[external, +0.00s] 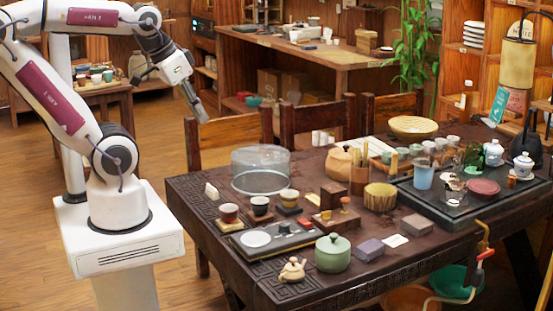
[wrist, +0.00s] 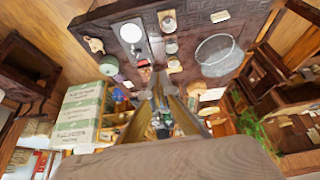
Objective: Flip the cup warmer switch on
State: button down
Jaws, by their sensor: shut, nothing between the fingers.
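The cup warmer (external: 279,241) is a flat, dark, long device near the front left of the table, with a pale round plate (external: 256,239) at one end. A small red switch (external: 304,223) sits at its other end. The warmer also shows near the top of the wrist view (wrist: 134,47), with the red switch (wrist: 145,67) beyond my fingertips. My gripper (external: 201,114) is shut and empty, in the air to the left of the table, well above and apart from the warmer. The switch's position is too small to tell.
Small cups on dark stands (external: 260,206) stand just behind the warmer. A clear glass dome (external: 260,172) stands farther back. The table's left corner (external: 200,188) is mostly clear.

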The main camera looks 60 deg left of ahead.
jog(key=f, duration=0.1)
jog(key=g+h, duration=0.4)
jog(key=g, duration=0.2)
send_over(309, 224)
jog(key=a, duration=0.6)
notch_tip(309, 224, down, 13)
jog(key=shift+d+f, duration=0.15)
jog(key=shift+w, duration=0.1)
jog(key=shift+f, duration=0.2)
jog(key=shift+w+x, duration=0.1)
jog(key=shift+x, duration=3.3)
jog(key=shift+w+x, duration=0.15)
jog(key=shift+x, duration=3.25)
jog(key=shift+f, duration=0.15)
